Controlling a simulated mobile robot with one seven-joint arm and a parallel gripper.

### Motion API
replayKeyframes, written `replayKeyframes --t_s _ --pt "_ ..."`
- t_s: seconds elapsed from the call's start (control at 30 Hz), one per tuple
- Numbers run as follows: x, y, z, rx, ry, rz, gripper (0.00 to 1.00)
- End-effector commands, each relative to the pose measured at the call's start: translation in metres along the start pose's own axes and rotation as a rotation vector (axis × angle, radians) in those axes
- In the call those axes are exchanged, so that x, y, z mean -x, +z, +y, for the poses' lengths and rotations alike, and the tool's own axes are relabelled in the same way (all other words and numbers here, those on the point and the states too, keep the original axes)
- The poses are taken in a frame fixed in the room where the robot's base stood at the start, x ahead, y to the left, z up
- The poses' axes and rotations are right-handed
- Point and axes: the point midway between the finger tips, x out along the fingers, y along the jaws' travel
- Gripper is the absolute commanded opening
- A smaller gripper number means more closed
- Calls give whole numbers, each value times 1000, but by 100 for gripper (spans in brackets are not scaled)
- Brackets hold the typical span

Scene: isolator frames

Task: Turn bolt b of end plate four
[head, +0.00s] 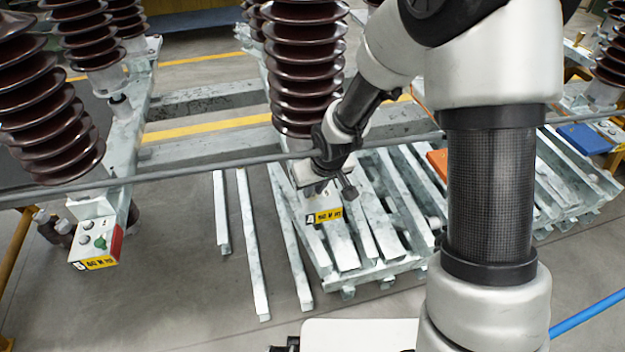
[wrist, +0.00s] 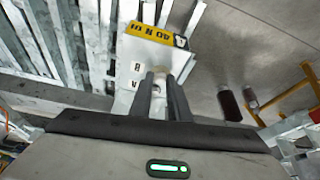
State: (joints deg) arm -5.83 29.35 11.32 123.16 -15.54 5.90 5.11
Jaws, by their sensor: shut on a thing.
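My gripper (head: 318,180) reaches down to the end plate (head: 310,194) below the middle brown insulator column. The plate carries a yellow and black label (head: 325,216), which also shows in the wrist view (wrist: 155,34). In that view the pale end plate (wrist: 130,50) bears small dark letters, one looking like B. My two dark fingers (wrist: 166,82) are closed on a bolt (wrist: 159,72) at the plate, its head showing between them. The fingers cover most of the bolt. I cannot read the plate's number for sure.
A brown ribbed insulator (head: 304,65) rises right behind my gripper. A grey rod (head: 200,167) crosses the view at gripper height. Another end plate (head: 95,240) with green and red parts is at the left. Metal bars (head: 350,230) lie below. The floor (head: 170,290) at lower left is clear.

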Motion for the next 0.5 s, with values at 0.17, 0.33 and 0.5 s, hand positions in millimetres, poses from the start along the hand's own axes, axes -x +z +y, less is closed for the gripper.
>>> replayKeyframes --t_s 0.17,0.33,0.5 --pt "7 -2 4 149 -67 -3 0" --pt "6 -3 5 300 -130 -2 0" --pt "5 -3 7 447 -191 -1 0"
